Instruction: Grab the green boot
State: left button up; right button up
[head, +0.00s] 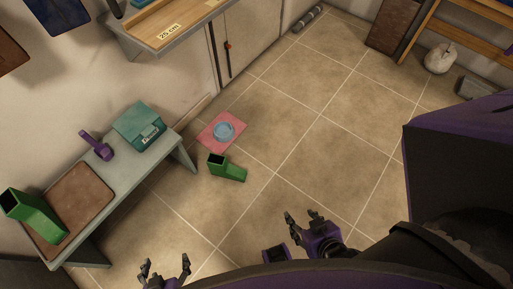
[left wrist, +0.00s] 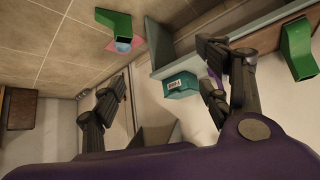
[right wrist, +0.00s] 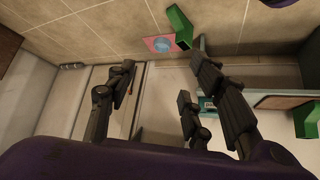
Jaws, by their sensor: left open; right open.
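Two green boots are in view. One green boot (head: 228,170) stands on the tiled floor beside a pink mat (head: 208,139). The other green boot (head: 38,215) stands on a brown mat on the grey bench at the left. The floor boot shows in the left wrist view (left wrist: 116,24) and the right wrist view (right wrist: 179,24). The bench boot also shows in the left wrist view (left wrist: 297,48) and the right wrist view (right wrist: 307,121). My left gripper (head: 164,268) is open and empty, low in the head view. My right gripper (head: 303,222) is open and empty, right of and below the floor boot.
The grey bench (head: 128,182) also holds a teal box (head: 138,127), a purple object (head: 97,145) and the brown mat (head: 75,204). A blue round dish (head: 224,131) lies on the pink mat. A shelf (head: 150,45) juts from the wall. The floor at centre right is clear.

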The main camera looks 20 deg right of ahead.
aim_at(218, 165)
jog(key=k+l, duration=0.3)
jog(key=i+l, duration=0.3)
jog(key=l, duration=0.2)
jog(key=i+l, duration=0.3)
jog(key=l, duration=0.2)
jog(key=i+l, duration=0.3)
jog(key=l, duration=0.2)
jog(key=z, duration=0.05)
